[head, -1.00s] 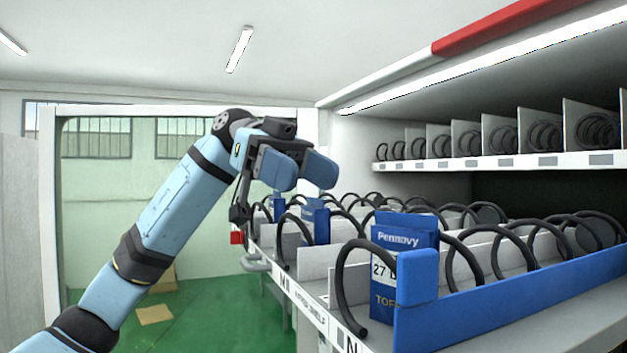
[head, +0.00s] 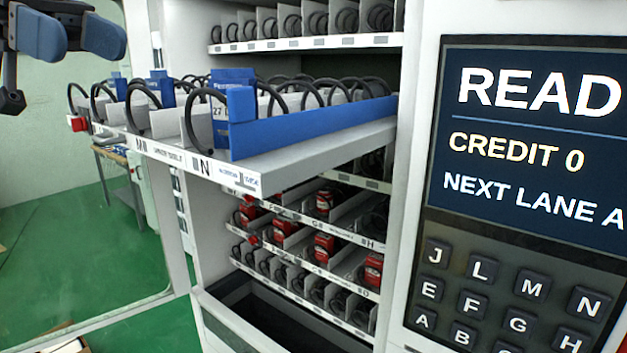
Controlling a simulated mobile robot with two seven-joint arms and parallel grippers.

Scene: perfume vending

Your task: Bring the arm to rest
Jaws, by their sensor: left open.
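My left gripper (head: 72,38) is at the top left corner of the head view. Its two blue-grey fingers are apart with nothing between them. It is in front of the pale wall, left of the pulled-out shelf (head: 262,170), and touches nothing that I can see. The rest of the left arm is outside the picture. My right gripper is not in view. A blue perfume box (head: 232,77) stands in a lane of the shelf, partly hidden by a black coil and a blue divider (head: 310,124).
The pulled-out shelf juts toward me from the vending machine. Red items (head: 326,247) sit in lower lanes above an open dark bin (head: 262,318). A keypad panel (head: 525,190) with a lit screen fills the right. Green floor (head: 90,260) is open at left.

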